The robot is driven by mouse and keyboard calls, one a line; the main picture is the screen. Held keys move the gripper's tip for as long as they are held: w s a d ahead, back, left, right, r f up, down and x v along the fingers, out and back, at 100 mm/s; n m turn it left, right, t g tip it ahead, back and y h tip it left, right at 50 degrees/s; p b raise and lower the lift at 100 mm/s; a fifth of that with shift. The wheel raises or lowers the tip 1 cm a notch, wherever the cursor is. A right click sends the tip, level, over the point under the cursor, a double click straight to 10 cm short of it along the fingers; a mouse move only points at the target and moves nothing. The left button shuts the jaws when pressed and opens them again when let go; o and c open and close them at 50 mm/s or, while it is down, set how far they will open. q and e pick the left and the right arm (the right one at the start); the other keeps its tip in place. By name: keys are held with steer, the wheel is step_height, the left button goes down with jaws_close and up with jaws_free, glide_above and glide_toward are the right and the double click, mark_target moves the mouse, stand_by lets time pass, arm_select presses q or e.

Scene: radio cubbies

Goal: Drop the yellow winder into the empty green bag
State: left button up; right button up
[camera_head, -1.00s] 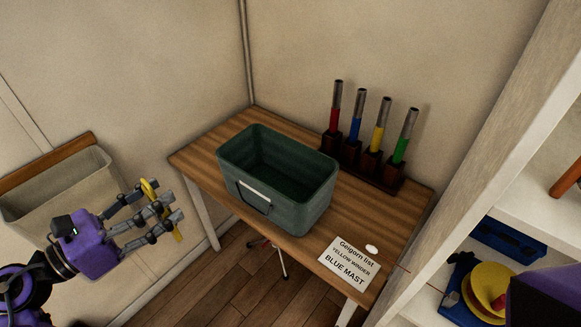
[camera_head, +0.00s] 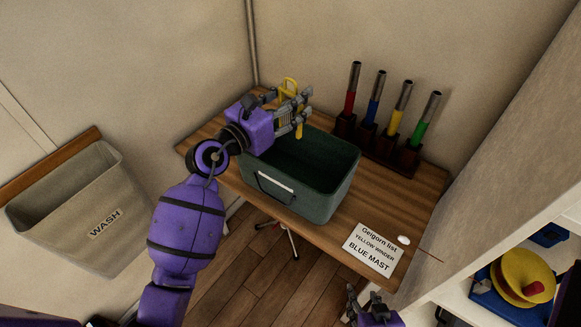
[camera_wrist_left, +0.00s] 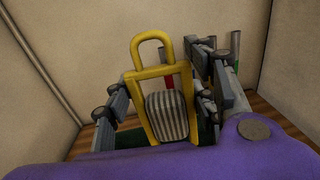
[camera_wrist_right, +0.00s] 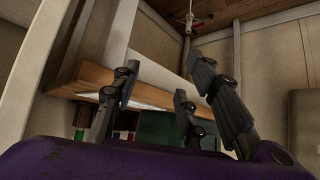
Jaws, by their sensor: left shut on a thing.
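The yellow winder (camera_wrist_left: 150,74), a yellow frame with a loop handle and striped line wound on it, is held in my left gripper (camera_head: 290,112). In the left wrist view the gripper's fingers (camera_wrist_left: 165,105) are shut on its two sides. In the head view the winder (camera_head: 289,84) is over the back left part of the green bag. The green bag (camera_head: 322,196) is an open-topped, box-like container on the wooden table, and its visible inside is empty. My right gripper (camera_head: 366,302) is low at the bottom edge; its fingers (camera_wrist_right: 160,100) are apart and empty in the right wrist view.
A rack (camera_head: 390,154) with red, blue, yellow and green handled tools stands behind the bag. A list card (camera_head: 370,250) and a white object (camera_head: 404,240) lie at the table's front right. A WASH bin (camera_head: 75,205) hangs left. Shelves with a yellow reel (camera_head: 522,276) stand right.

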mark_target(289, 121)
arm_select(q)
steer(key=shift+n+y, duration=0.4)
steer(key=f+b, duration=0.1)
steer(key=f, duration=0.1)
steer(key=f+b, duration=0.1)
steer(key=f, duration=0.1)
steer(key=w+f+b, duration=0.1)
steer(key=f, duration=0.2)
steer(key=shift+f, duration=0.35)
steer(key=shift+f+t+b, duration=0.15)
steer(key=shift+t+b, duration=0.15)
steer(key=shift+b, duration=0.2)
steer(key=shift+f, duration=0.35)
steer(key=shift+f+b, duration=2.15)
steer(key=shift+b, duration=0.1)
steer(key=o, duration=1.2)
steer(key=shift+o, duration=0.4)
steer(key=shift+a, duration=0.1)
steer(key=v, duration=1.2)
arm_select(e)
steer(key=s+d+f+g, duration=0.1)
steer(key=s+f, duration=0.3)
steer(key=f, duration=0.5)
steer(key=shift+s+d, duration=0.2)
steer(key=shift+d, duration=0.15)
